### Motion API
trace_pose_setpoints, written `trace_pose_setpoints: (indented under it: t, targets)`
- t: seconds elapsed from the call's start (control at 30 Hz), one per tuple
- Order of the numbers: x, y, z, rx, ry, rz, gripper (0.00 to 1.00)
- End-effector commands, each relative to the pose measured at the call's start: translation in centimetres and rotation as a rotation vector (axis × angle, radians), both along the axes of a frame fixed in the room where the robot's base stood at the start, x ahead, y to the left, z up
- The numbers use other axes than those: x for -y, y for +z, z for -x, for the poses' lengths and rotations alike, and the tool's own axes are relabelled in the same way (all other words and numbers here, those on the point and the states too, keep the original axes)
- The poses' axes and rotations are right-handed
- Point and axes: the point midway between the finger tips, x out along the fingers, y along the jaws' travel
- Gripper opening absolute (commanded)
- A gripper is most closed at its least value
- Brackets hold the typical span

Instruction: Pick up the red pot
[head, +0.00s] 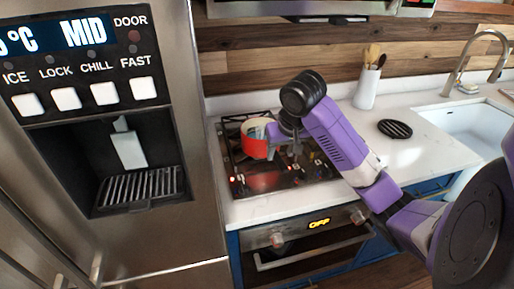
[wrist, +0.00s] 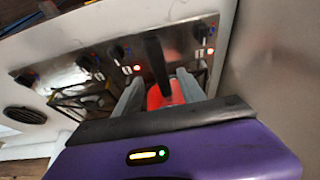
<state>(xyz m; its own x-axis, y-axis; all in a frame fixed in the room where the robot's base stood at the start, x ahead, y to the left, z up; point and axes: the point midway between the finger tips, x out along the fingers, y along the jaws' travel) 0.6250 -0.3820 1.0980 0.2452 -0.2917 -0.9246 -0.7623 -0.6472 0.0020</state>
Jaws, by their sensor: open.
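The red pot (head: 255,142) stands on the stovetop (head: 282,178) at its left side in the head view, with a light inside. My gripper (head: 284,150) is at the pot's right side, and its fingers partly overlap the pot there. In the wrist view the red pot (wrist: 165,95) shows between the two grey fingers of my open gripper (wrist: 158,88). A dark bar, perhaps the pot's handle, runs up between the fingers. Whether the fingers touch it I cannot tell. Most of the pot is hidden in the wrist view.
A tall steel fridge (head: 120,230) stands close on the left of the stove. An oven (head: 310,245) is below. A white utensil holder (head: 367,88), a black round trivet (head: 395,129) and a sink (head: 470,130) are to the right. The counter between is clear.

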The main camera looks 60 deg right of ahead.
Motion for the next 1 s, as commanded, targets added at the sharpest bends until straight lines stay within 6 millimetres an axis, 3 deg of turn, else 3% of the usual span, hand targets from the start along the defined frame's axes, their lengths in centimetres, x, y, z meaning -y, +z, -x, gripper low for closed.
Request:
trace_pose_setpoints:
  t: [0.03, 0.5, 0.83, 1.0]
  targets:
    - [0.0, -1.1, -0.2, 0.002, 0.002, -0.004, 0.47]
    - [1.5, -5.7, -1.6, 0.0, 0.001, 0.0, 0.47]
    - [1.7, -6.4, -1.9, 0.002, 0.003, 0.001, 0.47]
    - [1.6, -6.4, -1.9, 0.002, 0.003, 0.001, 0.14]
